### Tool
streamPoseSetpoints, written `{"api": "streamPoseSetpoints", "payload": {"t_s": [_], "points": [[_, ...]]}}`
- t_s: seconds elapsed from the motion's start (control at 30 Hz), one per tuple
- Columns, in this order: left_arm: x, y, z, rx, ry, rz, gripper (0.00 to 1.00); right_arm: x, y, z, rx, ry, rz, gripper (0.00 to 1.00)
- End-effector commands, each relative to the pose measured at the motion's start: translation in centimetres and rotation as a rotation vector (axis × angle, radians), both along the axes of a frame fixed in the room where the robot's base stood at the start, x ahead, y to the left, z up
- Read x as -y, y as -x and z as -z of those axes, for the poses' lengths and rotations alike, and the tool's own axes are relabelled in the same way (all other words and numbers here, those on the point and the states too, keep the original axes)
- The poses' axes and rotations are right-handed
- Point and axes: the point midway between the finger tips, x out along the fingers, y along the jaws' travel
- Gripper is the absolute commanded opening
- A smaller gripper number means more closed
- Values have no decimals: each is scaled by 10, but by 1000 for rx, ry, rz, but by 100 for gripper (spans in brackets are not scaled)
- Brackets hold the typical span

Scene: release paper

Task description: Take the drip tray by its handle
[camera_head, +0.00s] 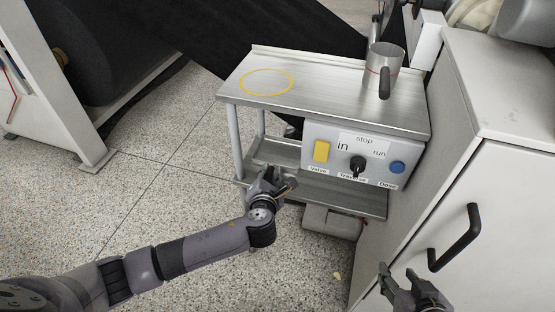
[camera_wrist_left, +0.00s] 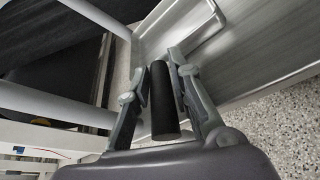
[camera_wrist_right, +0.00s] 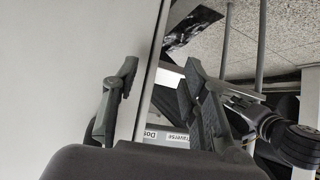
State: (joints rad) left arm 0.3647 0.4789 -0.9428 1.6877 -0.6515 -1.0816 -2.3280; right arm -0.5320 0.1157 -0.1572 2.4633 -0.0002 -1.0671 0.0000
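The drip tray (camera_head: 277,152) is a shallow grey metal tray on the lower shelf of the steel stand, left of the control box. Its black cylindrical handle (camera_wrist_left: 164,105) shows in the left wrist view. My left gripper (camera_head: 272,180) is at the tray's front edge and hides the handle in the head view. In the left wrist view its fingers (camera_wrist_left: 160,68) stand apart on either side of the handle; firm contact is not visible. My right gripper (camera_head: 404,280) is open and empty near the white cabinet; its spread fingers also show in the right wrist view (camera_wrist_right: 160,75).
The control box (camera_head: 330,150) with yellow, black and blue controls hangs right of the tray. A metal jug (camera_head: 383,62) stands on the steel top, beside a yellow ring mark (camera_head: 267,82). The white cabinet's black handle (camera_head: 457,238) juts out at the right. The speckled floor (camera_head: 170,215) is open at left.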

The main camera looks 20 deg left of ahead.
Motion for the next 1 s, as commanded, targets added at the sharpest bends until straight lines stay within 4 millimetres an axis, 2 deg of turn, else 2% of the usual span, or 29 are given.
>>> {"api": "streamPoseSetpoints", "payload": {"t_s": [0.27, 1.0], "points": [[0, 0, 0, 0, 0, 0, 0, 0, 0, 0, -1, 0, 0, 40], [1, 1, -3, 3, 1, 1, 0, 0, 1, 0, -8, 2, 0, 40]]}}
